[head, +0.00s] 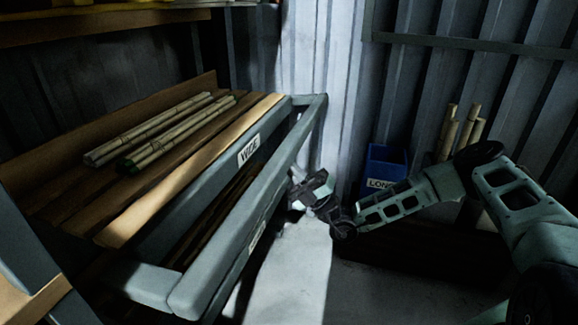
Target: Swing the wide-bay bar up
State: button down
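The wide-bay bar (240,213) is a thick grey-blue bar running along the front of the slatted rack shelf. It stands out from the shelf edge on a short arm at each end, roughly level with the shelf or a little below. The shelf's front rail carries a WIDE label (249,149). My gripper (303,191) is at the right side of the bar, nearer its far end. Its dark fingers are small and shadowed, so I cannot tell whether they touch the bar or are open.
Several bamboo poles (165,130) lie on the wooden shelf slats (150,205). A blue bin (386,165) labelled LONG stands by the corrugated wall, with upright poles (461,130) to its right. The pale floor (295,275) right of the rack is clear.

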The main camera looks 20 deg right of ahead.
aim_at(285, 141)
jog(key=shift+s+d+r+p, duration=0.1)
jog(key=shift+d+r+p, duration=0.05)
jog(key=shift+r+p, duration=0.55)
jog(key=shift+s+d+r+p, duration=0.1)
jog(key=shift+r+p, duration=0.55)
jog(key=shift+r, duration=0.1)
jog(key=shift+w+a+r+p, duration=0.15)
jog(key=shift+r+p, duration=1.45)
jog(key=shift+p, duration=0.35)
jog(key=shift+r, duration=0.1)
jog(key=shift+w+a+r+p, duration=0.2)
jog(key=shift+a+r+p, duration=0.05)
jog(key=shift+r+p, duration=0.55)
jog(key=shift+w+a+r+p, duration=0.15)
jog(key=shift+a+r+p, duration=0.1)
jog(key=shift+r+p, duration=0.55)
jog(key=shift+a, duration=0.1)
